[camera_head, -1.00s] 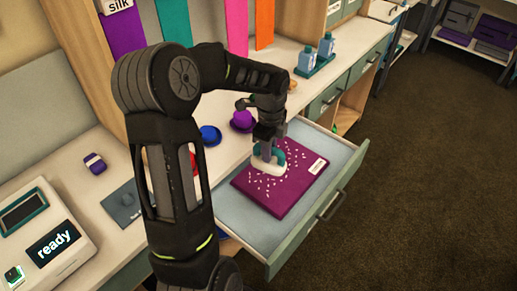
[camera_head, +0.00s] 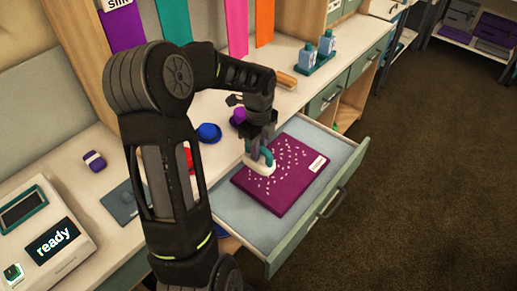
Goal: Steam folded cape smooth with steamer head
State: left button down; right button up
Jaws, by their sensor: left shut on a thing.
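The folded cape (camera_head: 290,187) is a flat magenta-purple bundle with scattered white marks and a white label at its right corner. It lies in the open drawer (camera_head: 237,213). My left gripper (camera_head: 262,143) points down and is shut on the steamer head (camera_head: 262,166), which has a white base and a teal handle. The steamer head is over the cape's upper left edge; I cannot tell whether it touches the cloth. My right gripper is not in view.
A white device (camera_head: 50,240) with a screen reading "ready" stands on the counter at left. Purple and blue round items (camera_head: 209,132) sit behind the arm. Blue bottles (camera_head: 318,50) stand in a teal tray at the back. The drawer's front panel (camera_head: 318,220) faces open floor.

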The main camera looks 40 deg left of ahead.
aim_at(259, 163)
pick_arm(q)
jog(key=shift+f+b, duration=2.6)
jog(key=shift+f, duration=0.6)
jog(key=shift+w+r, duration=0.1)
jog(key=shift+w, duration=0.15)
jog(key=shift+w+a+p, duration=0.1)
jog(key=shift+w+p, duration=1.1)
jog(key=shift+w, duration=3.65)
jog(key=shift+w+a+p, duration=0.1)
jog(key=shift+w+p, duration=1.2)
jog(key=shift+w, duration=3.2)
jog(key=shift+r, duration=0.1)
notch_tip(259, 163, up, 15)
jog(key=p, duration=0.9)
